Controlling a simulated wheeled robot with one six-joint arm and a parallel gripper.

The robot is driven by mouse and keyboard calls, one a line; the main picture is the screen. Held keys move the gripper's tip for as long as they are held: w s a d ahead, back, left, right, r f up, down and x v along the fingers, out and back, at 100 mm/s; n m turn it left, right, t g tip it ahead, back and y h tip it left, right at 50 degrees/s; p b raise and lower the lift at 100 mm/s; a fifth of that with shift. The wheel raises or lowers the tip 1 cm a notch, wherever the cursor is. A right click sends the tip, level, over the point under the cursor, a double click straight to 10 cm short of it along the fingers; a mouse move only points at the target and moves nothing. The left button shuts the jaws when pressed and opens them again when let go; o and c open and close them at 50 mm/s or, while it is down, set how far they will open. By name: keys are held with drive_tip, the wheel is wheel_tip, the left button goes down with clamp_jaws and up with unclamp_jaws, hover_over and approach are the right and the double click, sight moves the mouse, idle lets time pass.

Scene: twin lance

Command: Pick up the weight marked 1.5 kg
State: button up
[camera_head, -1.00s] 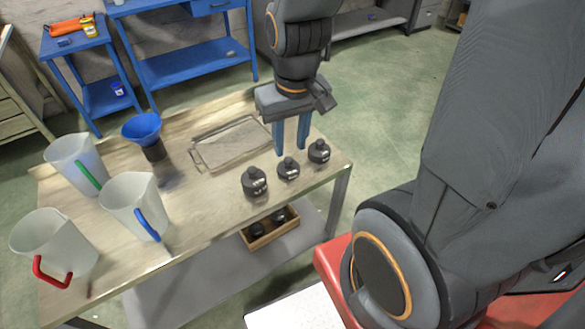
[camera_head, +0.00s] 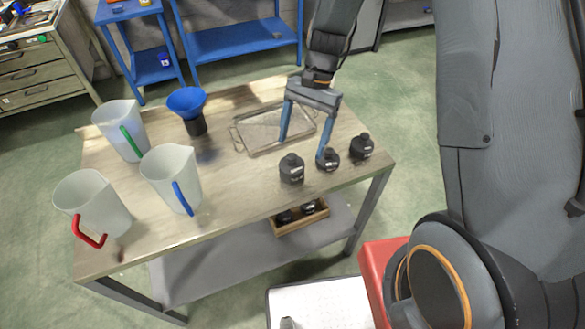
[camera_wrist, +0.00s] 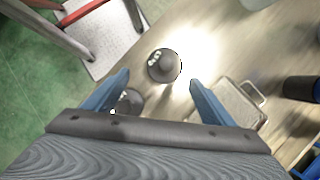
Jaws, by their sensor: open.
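Three black knobbed weights stand in a row near the right front edge of the table: a left one (camera_head: 291,170), a middle one (camera_head: 329,161) and a right one (camera_head: 361,147). Their pale markings are too small to read, so I cannot tell which is 1.5 kg. My gripper (camera_head: 302,150) is open and empty, fingers pointing down, behind the left and middle weights. One finger overlaps the middle weight in the head view; I cannot tell whether it touches. In the wrist view one weight (camera_wrist: 163,66) shows between the fingertips, and another (camera_wrist: 130,101) is partly hidden behind the left finger.
A metal tray (camera_head: 247,149) lies behind the weights. A blue funnel (camera_head: 187,101) on a dark base and several white jugs (camera_head: 170,172) stand on the table's left half. A wooden box (camera_head: 319,217) with dark weights sits on the lower shelf (camera_head: 240,242).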

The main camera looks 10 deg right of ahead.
sight(292, 164)
drive_tip(key=shift+s+a+f, duration=0.1)
drive_tip(key=shift+a+f, duration=0.25)
drive_tip(key=shift+f, duration=0.35)
drive_tip(key=p+x, duration=0.1)
drive_tip(key=x, duration=0.1)
drive_tip(key=a+p+x, duration=0.1)
drive_tip(key=x, duration=0.2)
drive_tip(key=shift+s+p, duration=0.3)
drive_tip(key=shift+p, duration=0.05)
drive_tip(key=shift+s+a+f, duration=0.1)
drive_tip(key=shift+s+f, duration=0.05)
drive_tip(key=shift+f, duration=0.45)
drive_tip(key=shift+c, duration=0.4)
drive_tip(key=c, duration=1.8)
clamp_jaws()
drive_tip(key=shift+r, duration=0.1)
